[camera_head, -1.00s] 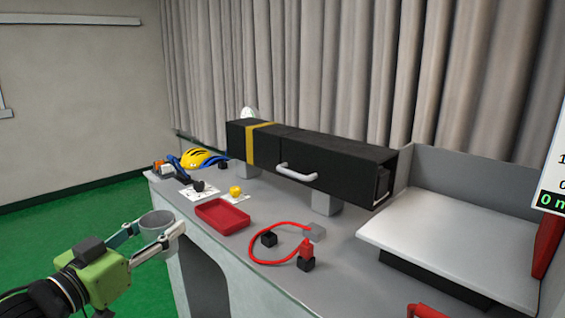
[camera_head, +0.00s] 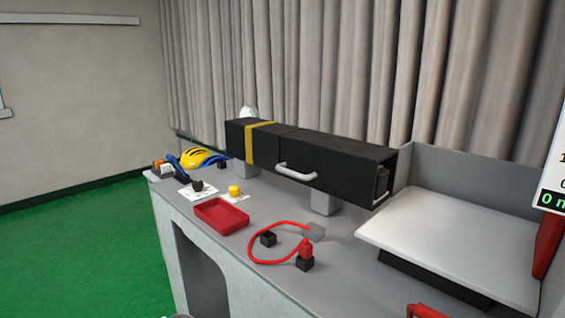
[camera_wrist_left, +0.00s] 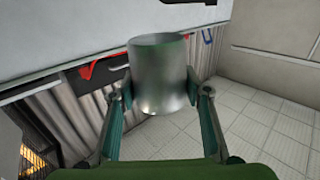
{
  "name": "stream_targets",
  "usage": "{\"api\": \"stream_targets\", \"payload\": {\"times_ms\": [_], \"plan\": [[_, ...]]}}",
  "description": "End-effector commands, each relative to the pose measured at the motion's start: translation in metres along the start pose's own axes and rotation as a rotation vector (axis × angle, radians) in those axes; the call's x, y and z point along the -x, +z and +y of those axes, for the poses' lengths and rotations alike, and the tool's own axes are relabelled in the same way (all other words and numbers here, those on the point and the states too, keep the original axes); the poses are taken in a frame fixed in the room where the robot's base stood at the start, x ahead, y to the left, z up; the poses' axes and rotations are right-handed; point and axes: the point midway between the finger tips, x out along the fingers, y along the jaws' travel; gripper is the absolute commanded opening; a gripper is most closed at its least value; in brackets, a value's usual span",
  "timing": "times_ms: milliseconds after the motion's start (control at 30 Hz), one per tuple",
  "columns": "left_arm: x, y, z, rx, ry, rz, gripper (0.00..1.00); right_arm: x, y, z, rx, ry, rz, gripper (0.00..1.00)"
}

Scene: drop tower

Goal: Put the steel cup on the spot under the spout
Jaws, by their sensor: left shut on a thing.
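The steel cup (camera_wrist_left: 158,85) is a plain grey metal cylinder. In the left wrist view it sits between the two fingers of my left gripper (camera_wrist_left: 162,92), which is shut on it. The head view does not clearly show this gripper or the cup now; only a sliver of something grey shows at the bottom edge. I cannot make out a spout or a marked spot under one in either view. My right gripper is not in view.
A pale raised board (camera_head: 450,240) fills the right. Green floor (camera_head: 80,240) is clear at left.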

Motion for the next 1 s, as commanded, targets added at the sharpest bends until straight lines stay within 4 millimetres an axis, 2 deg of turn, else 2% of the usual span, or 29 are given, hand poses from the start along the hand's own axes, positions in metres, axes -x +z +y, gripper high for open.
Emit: {"api": "stream_targets", "payload": {"times_ms": [100,467,800,1000], "plan": [[0.01,0.007,-0.001,0.004,-0.041,-0.001,0.18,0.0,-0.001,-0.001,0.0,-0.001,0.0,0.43],[0.022,0.015,-0.002,0.003,-0.067,-0.001,0.18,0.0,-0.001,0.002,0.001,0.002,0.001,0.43],[0.076,0.037,0.002,0.008,-0.066,-0.003,0.18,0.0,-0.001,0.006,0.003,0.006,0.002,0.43],[0.094,0.04,0.003,0.0,-0.067,0.002,0.18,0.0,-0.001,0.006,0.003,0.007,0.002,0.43]]}}
